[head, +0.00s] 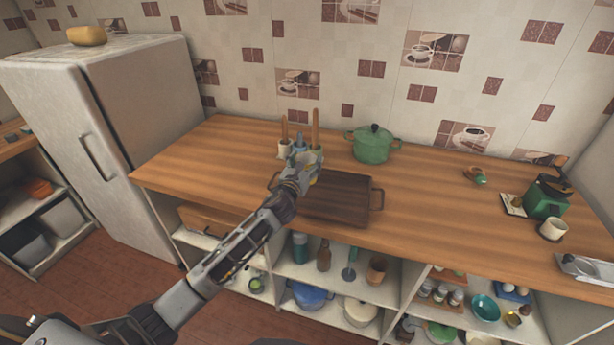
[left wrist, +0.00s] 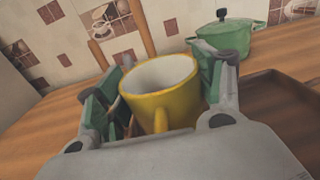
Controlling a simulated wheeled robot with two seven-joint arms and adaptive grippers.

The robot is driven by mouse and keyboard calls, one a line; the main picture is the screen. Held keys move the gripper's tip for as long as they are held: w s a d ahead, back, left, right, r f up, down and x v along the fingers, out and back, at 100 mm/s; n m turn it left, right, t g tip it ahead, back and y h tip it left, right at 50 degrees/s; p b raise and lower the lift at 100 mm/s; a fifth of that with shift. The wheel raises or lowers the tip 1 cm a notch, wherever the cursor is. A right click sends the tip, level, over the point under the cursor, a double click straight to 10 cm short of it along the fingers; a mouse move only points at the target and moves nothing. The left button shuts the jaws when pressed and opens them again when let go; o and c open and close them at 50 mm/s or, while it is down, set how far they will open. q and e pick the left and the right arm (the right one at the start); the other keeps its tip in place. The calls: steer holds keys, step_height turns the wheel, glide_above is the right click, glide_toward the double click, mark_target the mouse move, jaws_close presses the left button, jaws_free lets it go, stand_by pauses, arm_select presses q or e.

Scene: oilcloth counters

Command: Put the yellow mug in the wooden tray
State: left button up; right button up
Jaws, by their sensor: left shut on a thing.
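My left gripper (head: 308,162) is over the wooden counter, at the left end of the dark wooden tray (head: 342,208). In the left wrist view my left gripper (left wrist: 165,85) has its fingers on both sides of the yellow mug (left wrist: 163,92) and is shut on it. The mug is upright, with its open rim up and its handle toward the wrist camera. In the head view only a small part of the mug shows behind the fingers. The tray looks empty where it shows; the arm hides its left end. In the left wrist view the tray (left wrist: 275,105) is at the right. My right gripper is not in view.
A green pot (head: 373,146) stands behind the tray. Holders with wooden utensils (head: 285,147) stand close behind the gripper. A green coffee maker (head: 545,199) and a pale cup (head: 553,229) are at the right.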

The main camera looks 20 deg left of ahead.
arm_select(q)
steer(key=shift+f, duration=0.5)
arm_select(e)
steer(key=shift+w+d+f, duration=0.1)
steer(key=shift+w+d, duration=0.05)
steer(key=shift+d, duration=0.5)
arm_select(q)
steer(key=shift+f+b, duration=0.4)
steer(key=shift+f, duration=1.45)
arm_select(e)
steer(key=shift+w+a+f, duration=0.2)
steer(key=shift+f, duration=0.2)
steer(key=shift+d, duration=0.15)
arm_select(q)
steer(key=shift+f, duration=0.15)
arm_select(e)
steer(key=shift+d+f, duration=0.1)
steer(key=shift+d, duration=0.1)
arm_select(q)
steer(key=o, duration=1.2)
steer(key=shift+o, duration=0.2)
